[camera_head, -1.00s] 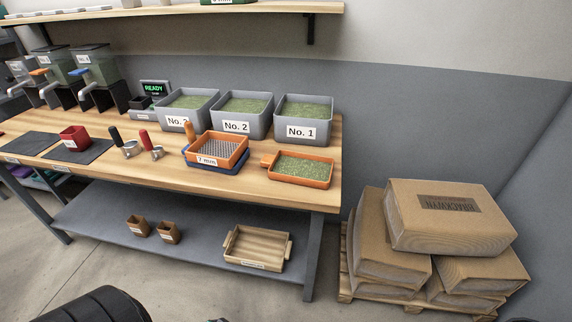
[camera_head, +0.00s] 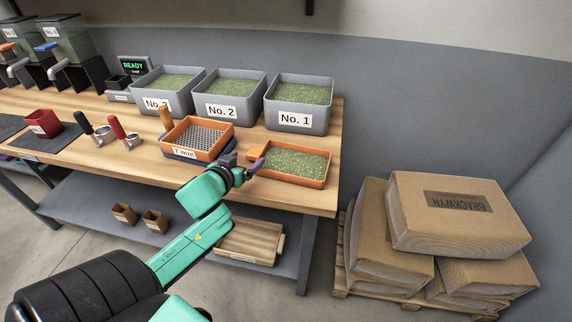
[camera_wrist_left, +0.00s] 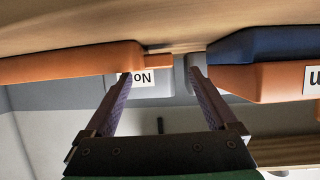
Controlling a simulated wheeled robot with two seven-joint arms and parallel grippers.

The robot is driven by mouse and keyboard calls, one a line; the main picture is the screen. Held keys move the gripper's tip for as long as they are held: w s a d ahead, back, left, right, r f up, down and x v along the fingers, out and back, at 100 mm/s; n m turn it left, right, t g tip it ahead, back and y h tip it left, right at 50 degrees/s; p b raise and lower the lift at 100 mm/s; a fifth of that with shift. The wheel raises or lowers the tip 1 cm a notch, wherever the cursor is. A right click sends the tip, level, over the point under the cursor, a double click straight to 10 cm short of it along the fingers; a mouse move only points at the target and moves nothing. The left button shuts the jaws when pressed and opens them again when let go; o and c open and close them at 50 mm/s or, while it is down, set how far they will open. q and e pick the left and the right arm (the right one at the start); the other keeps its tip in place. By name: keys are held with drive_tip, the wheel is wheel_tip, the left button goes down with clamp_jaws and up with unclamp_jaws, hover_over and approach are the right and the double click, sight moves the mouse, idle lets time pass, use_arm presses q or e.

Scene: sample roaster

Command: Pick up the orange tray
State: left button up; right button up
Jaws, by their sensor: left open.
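The orange tray (camera_head: 292,178), filled with green beans, sits at the right front of the wooden bench. Its short orange handle (camera_head: 257,152) points left. My left gripper (camera_head: 245,163) is open and empty at the handle end of the tray. In the left wrist view, which looks upside down, the orange tray (camera_wrist_left: 70,65) is at the left. Its handle (camera_wrist_left: 158,61) shows between and beyond the open fingertips (camera_wrist_left: 160,76). I cannot tell whether the fingers touch it. My right gripper is not in view.
An orange 7 mm sieve (camera_head: 197,138) on a blue tray stands close left of my gripper; it also shows in the left wrist view (camera_wrist_left: 262,82). Grey bins No. 1 (camera_head: 297,118) and No. 2 (camera_head: 228,110) stand behind. Stacked sacks (camera_head: 455,215) are right of the bench.

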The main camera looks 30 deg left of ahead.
sight(253, 154)
use_arm(q)
drive_tip(key=x, duration=0.6)
drive_tip(key=shift+w+f, duration=0.1)
drive_tip(key=shift+w, duration=0.05)
drive_tip(key=shift+d, duration=0.1)
clamp_jaws()
